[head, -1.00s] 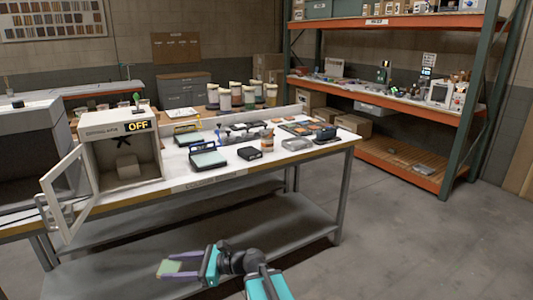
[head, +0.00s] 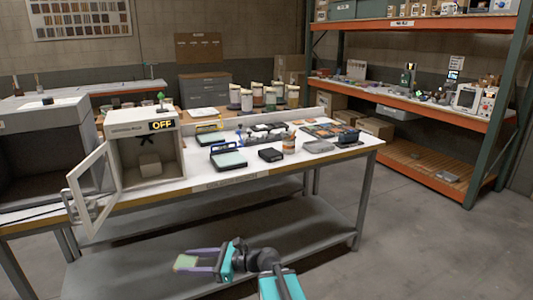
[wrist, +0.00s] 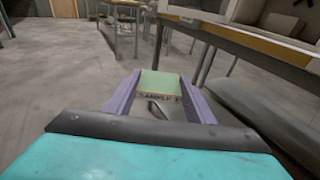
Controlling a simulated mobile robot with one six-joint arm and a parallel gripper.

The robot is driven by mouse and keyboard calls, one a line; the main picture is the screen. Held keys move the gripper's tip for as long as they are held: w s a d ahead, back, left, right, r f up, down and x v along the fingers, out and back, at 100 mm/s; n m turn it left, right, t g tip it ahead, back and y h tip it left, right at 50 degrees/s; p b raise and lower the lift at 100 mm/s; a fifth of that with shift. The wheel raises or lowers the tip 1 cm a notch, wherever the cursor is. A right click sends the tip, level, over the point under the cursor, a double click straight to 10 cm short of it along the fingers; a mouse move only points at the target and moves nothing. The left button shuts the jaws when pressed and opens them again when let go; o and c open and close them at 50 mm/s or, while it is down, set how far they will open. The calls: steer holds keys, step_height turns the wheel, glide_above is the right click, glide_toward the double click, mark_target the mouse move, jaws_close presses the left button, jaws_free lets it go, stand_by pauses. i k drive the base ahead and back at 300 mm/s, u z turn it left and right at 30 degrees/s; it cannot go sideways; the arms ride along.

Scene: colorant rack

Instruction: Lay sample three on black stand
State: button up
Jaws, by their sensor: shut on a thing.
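My gripper (head: 190,257) is shut on a small pale green plate, sample three (head: 187,263), held out in front of the table at about lower-shelf height. In the wrist view the plate (wrist: 160,84) sits between the two purple fingers, and its near edge carries a label that seems to read "SAMPLE 3". On the white table, a black tray-like thing with a pale green top (head: 229,159) stands beside a low black block (head: 270,154). I cannot tell which of these, if either, is the black stand.
A white cabinet (head: 118,168) marked OFF stands on the table (head: 330,157), its glass door (head: 93,185) swung open past the front edge. A grey block (head: 150,165) sits inside. Lidded jars (head: 246,101) line the back. The floor to the right is clear.

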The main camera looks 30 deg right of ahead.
mark_target(272, 152)
steer(key=i, duration=0.85)
steer(key=z, duration=0.05)
